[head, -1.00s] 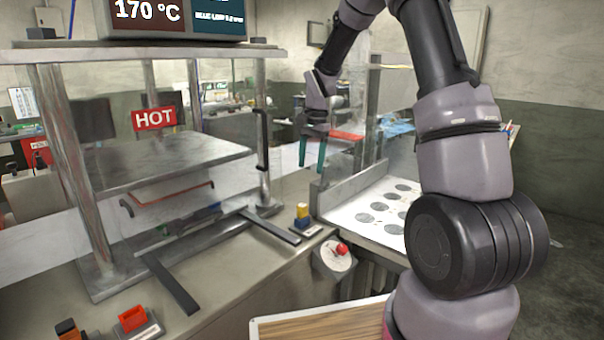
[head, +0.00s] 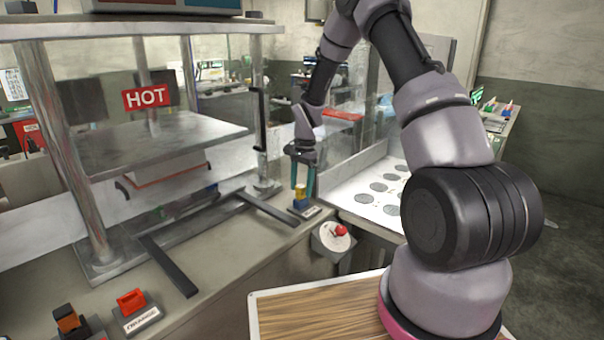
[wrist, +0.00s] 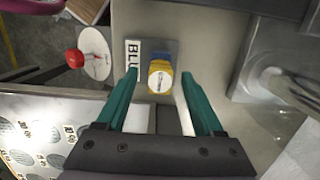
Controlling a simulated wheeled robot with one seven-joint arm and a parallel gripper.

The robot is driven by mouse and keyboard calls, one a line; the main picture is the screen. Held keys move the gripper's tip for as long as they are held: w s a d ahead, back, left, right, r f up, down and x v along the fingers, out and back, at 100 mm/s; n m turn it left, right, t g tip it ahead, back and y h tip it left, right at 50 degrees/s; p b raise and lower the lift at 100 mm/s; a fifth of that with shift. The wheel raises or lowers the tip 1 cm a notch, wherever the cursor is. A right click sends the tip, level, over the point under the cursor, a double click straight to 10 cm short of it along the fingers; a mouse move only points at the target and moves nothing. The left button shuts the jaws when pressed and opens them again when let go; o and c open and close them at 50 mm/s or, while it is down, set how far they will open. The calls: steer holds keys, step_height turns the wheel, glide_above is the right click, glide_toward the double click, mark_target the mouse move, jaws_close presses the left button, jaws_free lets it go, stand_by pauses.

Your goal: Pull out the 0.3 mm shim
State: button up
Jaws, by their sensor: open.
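My gripper (head: 301,186) is open, its teal fingers pointing down over a small block with a yellow top and blue lower part (head: 300,203) at the bench's right front corner. In the wrist view the yellow-topped block (wrist: 160,79) lies between the fingertips of my gripper (wrist: 160,74), with gaps on both sides. A white label starting "BLU" (wrist: 133,55) lies beside it. Another holder with a red-orange block (head: 131,299) stands at front left, beside a black and orange block (head: 68,319). I cannot read any 0.3 mm marking.
A press with a HOT sign (head: 145,97) on its plate (head: 165,142) stands at left. Two dark bars (head: 170,267) stick out from it. A red knob (head: 341,230) is on the bench front. A white sheet with grey discs (head: 365,197) lies to the right.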

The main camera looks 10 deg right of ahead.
mark_target(300, 186)
steer(key=shift+a+f, duration=0.1)
steer(key=shift+f, duration=0.55)
jaws_close()
steer(key=shift+r, duration=0.55)
steer(key=shift+r, duration=2.2)
steer(key=shift+r, duration=0.1)
steer(key=shift+r, duration=1.4)
